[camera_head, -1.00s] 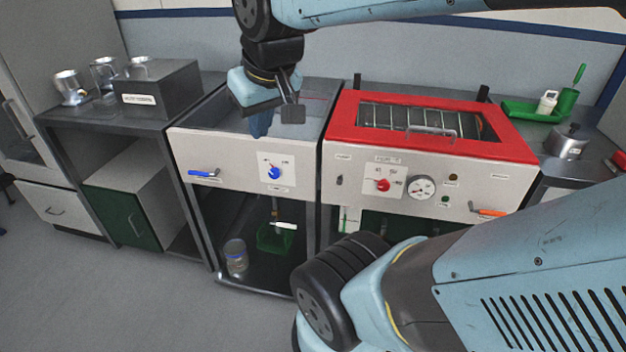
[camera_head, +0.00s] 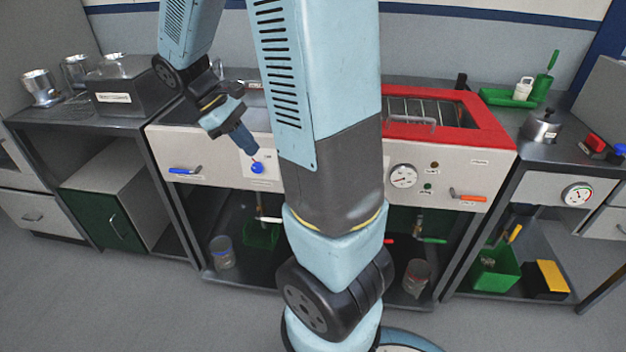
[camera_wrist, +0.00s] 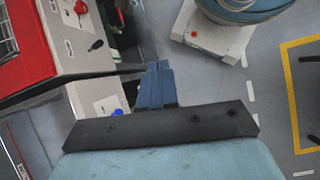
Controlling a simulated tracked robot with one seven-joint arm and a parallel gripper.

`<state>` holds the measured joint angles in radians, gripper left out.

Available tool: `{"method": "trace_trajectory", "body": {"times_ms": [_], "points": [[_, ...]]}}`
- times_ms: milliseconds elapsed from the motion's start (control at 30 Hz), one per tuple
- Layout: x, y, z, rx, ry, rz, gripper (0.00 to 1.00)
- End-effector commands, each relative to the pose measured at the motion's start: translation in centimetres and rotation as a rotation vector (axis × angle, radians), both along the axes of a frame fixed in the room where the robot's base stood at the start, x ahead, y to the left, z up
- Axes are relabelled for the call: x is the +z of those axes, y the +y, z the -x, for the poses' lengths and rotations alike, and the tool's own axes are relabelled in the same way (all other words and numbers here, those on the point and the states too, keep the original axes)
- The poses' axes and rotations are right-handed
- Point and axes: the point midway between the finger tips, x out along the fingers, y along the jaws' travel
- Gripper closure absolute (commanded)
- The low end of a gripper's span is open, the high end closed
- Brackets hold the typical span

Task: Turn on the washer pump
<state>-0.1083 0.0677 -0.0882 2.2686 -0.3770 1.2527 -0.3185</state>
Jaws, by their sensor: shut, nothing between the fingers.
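The washer's pale front panel (camera_head: 215,150) carries a round blue knob (camera_head: 257,168) on a white plate. My gripper (camera_head: 250,149) is shut and empty. In the head view its fingertips appear just above the blue knob; I cannot tell whether they touch it. In the wrist view the shut fingers (camera_wrist: 158,66) point up the picture, with the blue knob (camera_wrist: 118,113) to their left, partly hidden. A small black switch (camera_wrist: 96,45) and a red knob (camera_wrist: 81,7) show on the red-topped unit's panel; my arm hides both in the head view.
The red-topped unit (camera_head: 492,132) stands right of the washer, with a gauge (camera_head: 403,176) and an orange handle (camera_head: 467,197). A blue handle (camera_head: 185,171) is on the washer's left. A dark box (camera_head: 130,92) stands on the left counter. The floor in front is open.

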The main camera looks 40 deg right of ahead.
Motion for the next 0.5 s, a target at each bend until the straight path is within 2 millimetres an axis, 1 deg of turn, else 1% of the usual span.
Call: {"method": "trace_trajectory", "body": {"times_ms": [33,500], "points": [[-1.0,-0.3,-0.5,0.02,0.054,0.016,1.0],[-8.9,-3.7,-4.2,0.219,0.536,0.158,1.0]]}}
